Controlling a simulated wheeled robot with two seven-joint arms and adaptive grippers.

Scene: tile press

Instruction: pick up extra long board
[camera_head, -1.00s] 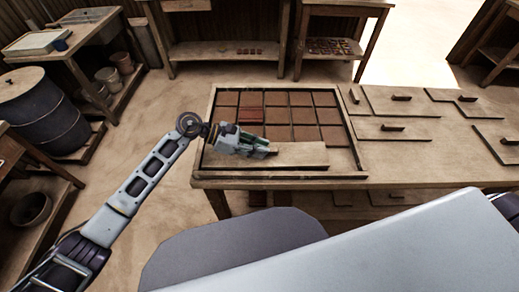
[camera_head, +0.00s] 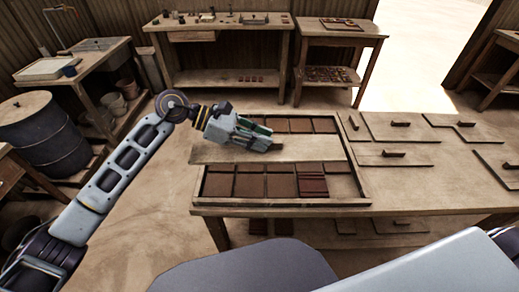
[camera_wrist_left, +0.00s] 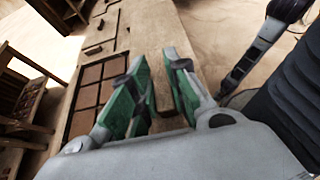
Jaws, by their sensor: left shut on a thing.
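The extra long board (camera_head: 310,150) is a long, flat, pale wooden board with a small block handle on top. It lies across the tile tray (camera_head: 364,185) in the head view and covers the middle of the tile rows. It appears raised above the tray. My left gripper (camera_head: 262,148) is at the board's handle, and its fingers hide most of it. In the left wrist view the green-padded fingers (camera_wrist_left: 160,95) are shut on the handle (camera_wrist_left: 163,92). My right gripper is not in view.
Brown tiles (camera_head: 249,186) fill the tray, with darker red ones (camera_head: 313,187) at the front right. Several other boards with handles (camera_head: 400,124) lie on the table to the right. A barrel (camera_head: 45,135) and shelved benches (camera_head: 225,50) stand left and behind.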

